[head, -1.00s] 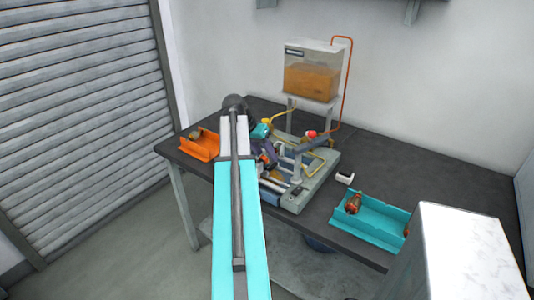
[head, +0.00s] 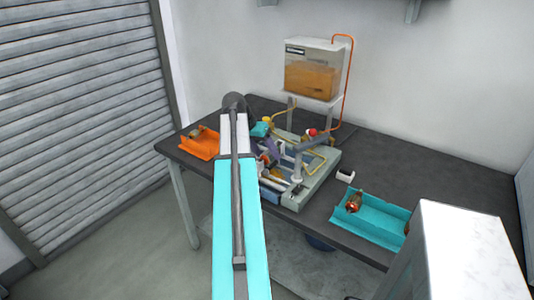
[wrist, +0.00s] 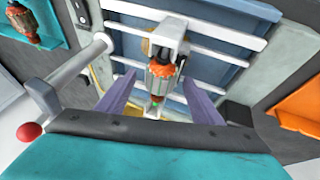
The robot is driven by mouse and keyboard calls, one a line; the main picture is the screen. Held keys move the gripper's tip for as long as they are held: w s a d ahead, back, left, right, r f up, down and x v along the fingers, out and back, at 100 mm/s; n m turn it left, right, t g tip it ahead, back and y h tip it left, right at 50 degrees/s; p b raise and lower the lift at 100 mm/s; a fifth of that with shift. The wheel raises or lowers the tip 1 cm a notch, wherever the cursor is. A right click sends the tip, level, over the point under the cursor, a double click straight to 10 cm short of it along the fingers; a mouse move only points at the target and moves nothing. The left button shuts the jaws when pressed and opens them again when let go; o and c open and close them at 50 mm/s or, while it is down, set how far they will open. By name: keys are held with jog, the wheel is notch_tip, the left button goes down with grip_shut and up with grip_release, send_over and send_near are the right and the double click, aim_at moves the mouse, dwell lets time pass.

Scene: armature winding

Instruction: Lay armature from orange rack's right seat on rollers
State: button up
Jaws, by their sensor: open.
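In the wrist view an armature (wrist: 160,78), with orange windings and a silver core, lies between the two purple fingers of my open gripper (wrist: 158,92). The fingers stand apart on either side of it. It lies over the machine's pale bars (wrist: 232,59), which cross a blue tray; I cannot tell exactly what bears it. The orange rack (head: 208,152) is at the left of the table, with one armature (head: 195,133) visible in it. The rack's edge also shows at the right of the wrist view (wrist: 302,106). In the head view my arm partly hides the machine.
A teal tray (head: 378,229) with armatures stands at the right front. A red knob (wrist: 29,132) and post stand left of the gripper. A small white block (head: 345,175) lies near the machine.

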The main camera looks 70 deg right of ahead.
jog(key=b+v, duration=0.2)
jog(key=v, duration=1.1)
jog(key=shift+r, duration=0.15)
jog(key=shift+a, duration=0.15)
dwell(0.4)
